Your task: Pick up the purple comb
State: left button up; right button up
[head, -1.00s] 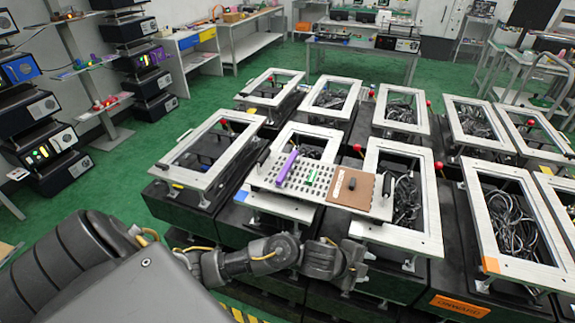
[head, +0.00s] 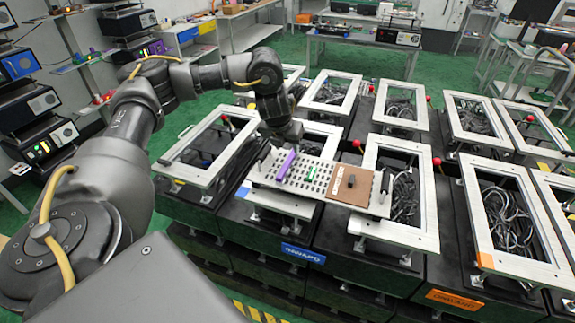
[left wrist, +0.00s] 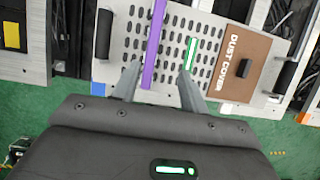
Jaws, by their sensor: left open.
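The purple comb (head: 286,165) is a long thin purple bar lying on a slotted light-grey panel (head: 264,180). It also shows in the left wrist view (left wrist: 153,45), running up and down the picture. My left gripper (head: 284,130) is just behind the comb's far end in the head view; its fingertips are hard to make out there. In the left wrist view its two fingers (left wrist: 159,72) are apart, with the comb's near part showing between them. I cannot tell how high they are above it. The gripper is empty. My right gripper does not show.
A green piece (head: 317,173) lies on the panel to the right of the comb. A brown dust cover (head: 348,186) with a dark knob is further right. Black handles (left wrist: 104,33) stand at the panel's ends. Metal frames with red-knobbed levers (head: 436,163) surround it.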

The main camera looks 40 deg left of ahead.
pick_arm(q)
jog(key=a, duration=0.1)
jog(key=p, duration=0.1)
send_over(288, 162)
jog(key=s, duration=0.2)
jog(key=f, duration=0.4)
jog(key=shift+d, duration=0.35)
jog(key=shift+w+f, duration=0.1)
jog(key=shift+f, duration=0.25)
jog(key=shift+a+f+p, duration=0.1)
jog(key=shift+f+p, duration=0.15)
jog(key=shift+p, duration=0.45)
jog(key=p+x, duration=0.1)
jog(key=x, duration=0.2)
jog(key=shift+f+p, duration=0.35)
jog(key=shift+f, duration=0.05)
jog(key=shift+w+a+f, duration=0.15)
jog(key=shift+w+f, duration=0.05)
jog(key=shift+f, duration=0.2)
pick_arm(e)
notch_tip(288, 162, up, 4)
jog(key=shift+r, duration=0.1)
pick_arm(q)
jog(key=shift+c, duration=0.2)
